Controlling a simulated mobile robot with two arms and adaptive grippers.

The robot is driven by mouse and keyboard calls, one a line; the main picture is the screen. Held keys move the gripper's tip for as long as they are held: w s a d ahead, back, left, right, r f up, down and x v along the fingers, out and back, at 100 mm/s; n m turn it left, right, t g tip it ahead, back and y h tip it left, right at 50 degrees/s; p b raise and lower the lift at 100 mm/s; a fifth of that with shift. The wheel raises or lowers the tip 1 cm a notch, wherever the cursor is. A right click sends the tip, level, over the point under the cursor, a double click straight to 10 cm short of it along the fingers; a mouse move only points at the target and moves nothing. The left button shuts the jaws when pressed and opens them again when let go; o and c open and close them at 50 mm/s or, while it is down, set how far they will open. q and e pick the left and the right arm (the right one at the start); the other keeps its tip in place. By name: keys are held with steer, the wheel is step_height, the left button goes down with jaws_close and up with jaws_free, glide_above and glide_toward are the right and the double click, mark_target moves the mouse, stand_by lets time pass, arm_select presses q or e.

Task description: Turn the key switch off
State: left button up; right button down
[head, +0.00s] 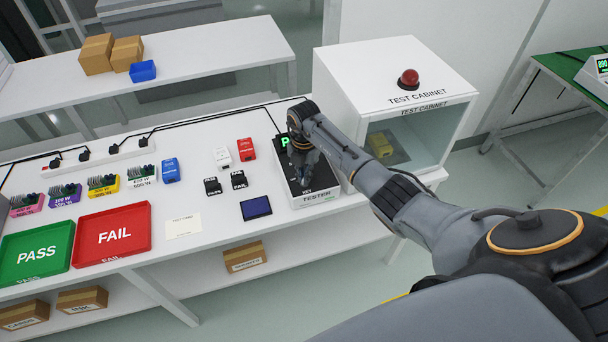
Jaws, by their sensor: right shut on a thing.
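The tester (318,194) is a white box with a black top panel at the right end of the white bench. A green lit display (284,141) shows at its back, partly covered by my gripper. My right gripper (304,180) points down onto the panel and is shut on the key switch. The switch itself is hidden by the fingers, so its turn position cannot be seen. My left gripper is not in view.
The white test cabinet (335,90) with a red dome button (408,79) stands close right of the tester. Left of it lie small coloured blocks, a dark blue screen (256,208), a red FAIL tray (146,237) and a green PASS tray (66,254).

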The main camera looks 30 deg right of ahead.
steer(key=n+b, duration=0.3)
steer(key=n, duration=0.1)
steer(key=shift+w+d+f, duration=0.1)
steer(key=n+b, duration=0.3)
steer(key=n, duration=0.2)
steer(key=shift+b, duration=0.3)
steer(key=n+b, duration=0.3)
steer(key=n, duration=0.1)
steer(key=shift+n+b, duration=1.25)
steer(key=shift+n, duration=0.45)
steer(key=shift+r, duration=0.25)
steer(key=c, duration=1.5)
jaws_free()
steer(key=shift+f, duration=0.1)
